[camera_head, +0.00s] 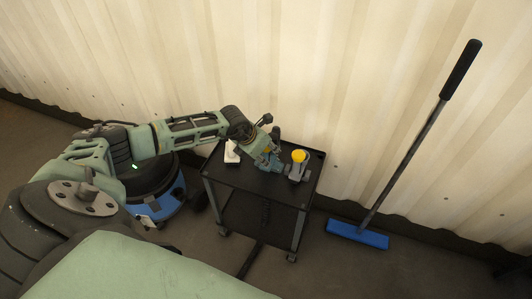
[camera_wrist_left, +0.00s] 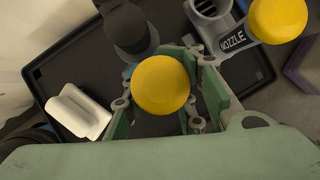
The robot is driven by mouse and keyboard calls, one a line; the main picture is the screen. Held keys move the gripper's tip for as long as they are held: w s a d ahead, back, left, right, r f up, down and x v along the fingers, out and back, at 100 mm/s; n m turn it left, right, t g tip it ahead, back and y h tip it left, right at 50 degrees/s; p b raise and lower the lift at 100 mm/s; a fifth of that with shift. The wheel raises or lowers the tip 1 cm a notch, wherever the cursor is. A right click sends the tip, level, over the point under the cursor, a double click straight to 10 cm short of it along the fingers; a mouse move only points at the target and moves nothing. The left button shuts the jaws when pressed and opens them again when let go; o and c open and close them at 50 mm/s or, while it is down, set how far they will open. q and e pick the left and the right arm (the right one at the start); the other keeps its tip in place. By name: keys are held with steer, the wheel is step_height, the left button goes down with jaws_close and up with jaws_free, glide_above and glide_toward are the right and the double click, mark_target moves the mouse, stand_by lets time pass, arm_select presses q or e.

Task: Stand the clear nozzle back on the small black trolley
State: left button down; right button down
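The small black trolley (camera_head: 240,178) stands against the wall, its top tray also in the left wrist view (camera_wrist_left: 62,62). My left gripper (camera_head: 267,163) is low over the tray's middle. In the left wrist view its fingers (camera_wrist_left: 160,100) sit on both sides of a yellow round cap (camera_wrist_left: 160,85) and appear shut on that piece. Its body is mostly hidden below the cap, so I cannot tell whether it is clear or touches the tray. A grey nozzle (camera_wrist_left: 212,25) with a "NOZZLE" label and yellow knob (camera_head: 299,156) stands to the right. My right gripper is out of view.
A white object (camera_head: 231,152) lies on the tray's left, and a dark-capped bottle (camera_wrist_left: 128,30) stands behind the gripper. A blue vacuum (camera_head: 160,205) stands left of the trolley. A blue-headed broom (camera_head: 358,235) leans on the wall at right. Floor between trolley and broom is clear.

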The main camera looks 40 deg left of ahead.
arm_select(q)
steer(key=c, duration=1.2)
jaws_free()
steer(key=shift+o, duration=0.2)
steer(key=o, duration=0.5)
steer(key=shift+c, duration=0.2)
steer(key=shift+r, duration=0.15)
steer(key=shift+r+p, duration=3.45)
steer(key=shift+r, duration=1)
